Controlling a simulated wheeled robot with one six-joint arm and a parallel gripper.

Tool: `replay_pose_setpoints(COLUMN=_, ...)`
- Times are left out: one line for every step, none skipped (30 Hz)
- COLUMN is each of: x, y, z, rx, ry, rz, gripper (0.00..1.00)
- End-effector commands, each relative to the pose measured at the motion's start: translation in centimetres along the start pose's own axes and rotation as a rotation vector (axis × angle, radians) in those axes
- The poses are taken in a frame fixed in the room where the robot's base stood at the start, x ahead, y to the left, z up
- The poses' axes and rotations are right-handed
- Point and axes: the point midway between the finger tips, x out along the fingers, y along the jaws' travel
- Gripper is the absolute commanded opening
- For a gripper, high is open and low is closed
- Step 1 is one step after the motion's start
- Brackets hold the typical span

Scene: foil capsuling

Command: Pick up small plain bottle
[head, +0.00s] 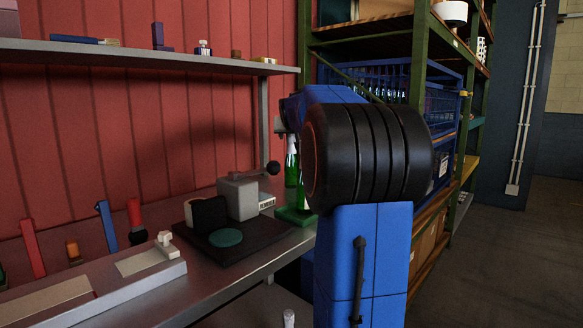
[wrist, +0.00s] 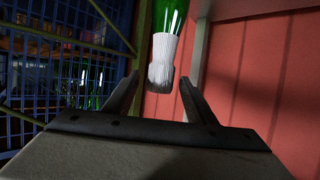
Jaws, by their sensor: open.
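A green bottle with a pale, whitish neck (wrist: 165,50) shows in the wrist view, its neck pointing down in that picture. The dark end of the neck lies between the tips of my gripper (wrist: 160,84). The fingers are open, and I see no clear contact with the bottle. In the head view a green bottle with a white neck (head: 291,160) shows just left of my blue and black arm, which hides part of it. My gripper is mostly hidden behind the arm there. I cannot tell whether this bottle is the small plain one.
A steel bench (head: 265,262) carries a grey lever device (head: 238,197) on a dark base and a green stand (head: 294,215). A wall shelf (head: 150,58) with small items hangs above. Green racking with a blue wire cage (head: 385,85) holding several bottles stands behind my arm.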

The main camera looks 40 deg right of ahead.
Motion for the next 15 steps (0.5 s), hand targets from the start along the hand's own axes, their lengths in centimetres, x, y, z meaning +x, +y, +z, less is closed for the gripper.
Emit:
replay_pose_setpoints(x=0.2, y=0.0, z=0.0, rx=0.000, ry=0.000, rz=0.000, gripper=0.51)
replay_pose_setpoints(x=0.3, y=0.0, z=0.0, rx=0.000, ry=0.000, rz=0.000, gripper=0.51)
replay_pose_setpoints(x=0.5, y=0.0, z=0.0, rx=0.000, ry=-0.001, rz=0.000, gripper=0.51)
replay_pose_setpoints(x=0.7, y=0.0, z=0.0, rx=0.000, ry=-0.001, rz=0.000, gripper=0.51)
replay_pose_setpoints(x=0.9, y=0.0, z=0.0, rx=0.000, ry=-0.001, rz=0.000, gripper=0.51)
replay_pose_setpoints(x=1.3, y=0.0, z=0.0, rx=0.000, ry=-0.001, rz=0.000, gripper=0.51)
replay_pose_setpoints(x=1.6, y=0.0, z=0.0, rx=0.000, ry=-0.001, rz=0.000, gripper=0.51)
replay_pose_setpoints(x=2.1, y=0.0, z=0.0, rx=0.000, ry=-0.001, rz=0.000, gripper=0.51)
replay_pose_setpoints(x=2.6, y=0.0, z=0.1, rx=0.000, ry=-0.002, rz=0.000, gripper=0.51)
replay_pose_setpoints(x=3.0, y=0.0, z=0.1, rx=0.000, ry=-0.002, rz=0.000, gripper=0.51)
replay_pose_setpoints(x=3.5, y=0.0, z=0.1, rx=0.000, ry=-0.002, rz=0.000, gripper=0.51)
replay_pose_setpoints(x=4.0, y=0.0, z=0.1, rx=0.000, ry=-0.002, rz=0.000, gripper=0.51)
replay_pose_setpoints(x=4.4, y=0.0, z=0.1, rx=0.000, ry=-0.002, rz=0.000, gripper=0.51)
replay_pose_setpoints(x=4.6, y=0.0, z=0.0, rx=0.000, ry=-0.002, rz=0.000, gripper=0.51)
replay_pose_setpoints(x=4.9, y=0.0, z=0.0, rx=0.000, ry=0.000, rz=0.000, gripper=0.51)
